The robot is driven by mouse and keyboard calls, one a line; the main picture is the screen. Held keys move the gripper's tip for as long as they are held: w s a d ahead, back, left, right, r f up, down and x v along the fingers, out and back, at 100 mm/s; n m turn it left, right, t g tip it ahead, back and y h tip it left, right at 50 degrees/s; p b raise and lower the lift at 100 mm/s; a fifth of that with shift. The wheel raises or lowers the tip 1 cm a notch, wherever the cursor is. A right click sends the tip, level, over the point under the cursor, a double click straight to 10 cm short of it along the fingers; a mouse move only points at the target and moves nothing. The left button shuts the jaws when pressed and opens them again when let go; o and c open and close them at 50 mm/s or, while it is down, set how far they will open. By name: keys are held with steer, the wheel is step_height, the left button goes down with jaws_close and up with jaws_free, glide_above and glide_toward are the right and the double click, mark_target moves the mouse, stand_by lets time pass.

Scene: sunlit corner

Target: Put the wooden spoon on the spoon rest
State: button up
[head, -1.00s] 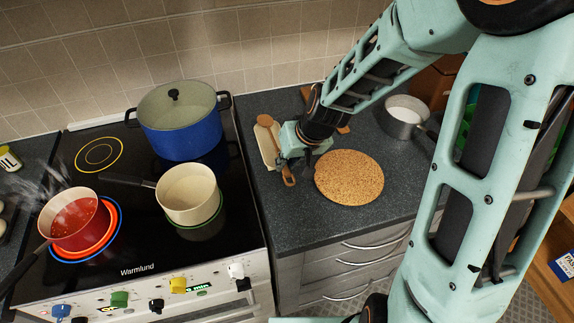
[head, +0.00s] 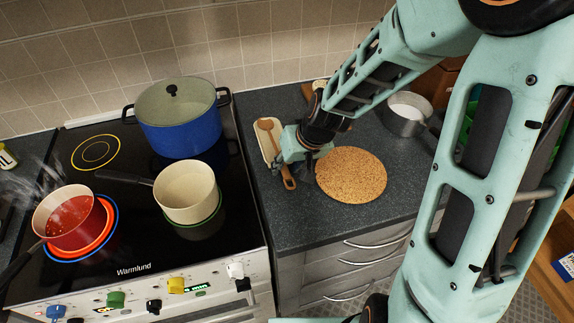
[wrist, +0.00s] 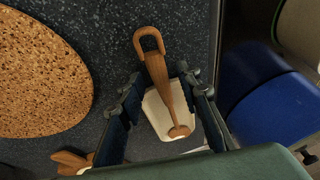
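The wooden spoon (head: 265,125) lies with its bowl over the cream spoon rest (head: 264,142), and its looped handle sticks out over the dark counter toward the front. In the wrist view the spoon (wrist: 158,72) runs between my fingers, with its bowl over the spoon rest (wrist: 156,112). My gripper (wrist: 160,80) is open, with a gap on both sides of the spoon. In the head view my gripper (head: 300,150) is beside the handle, just right of the rest, and hides part of the spoon and rest.
A round cork mat (head: 351,176) lies right of the spoon. The stove with a blue pot (head: 181,130), a cream saucepan (head: 187,192) and a steaming red pot (head: 70,222) is on the left. A metal saucepan (head: 404,117) stands behind right.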

steer(key=shift+d+r, duration=0.2)
steer(key=shift+r, duration=0.15)
steer(key=p+v, duration=0.1)
steer(key=v, duration=0.9)
steer(key=shift+a, duration=0.15)
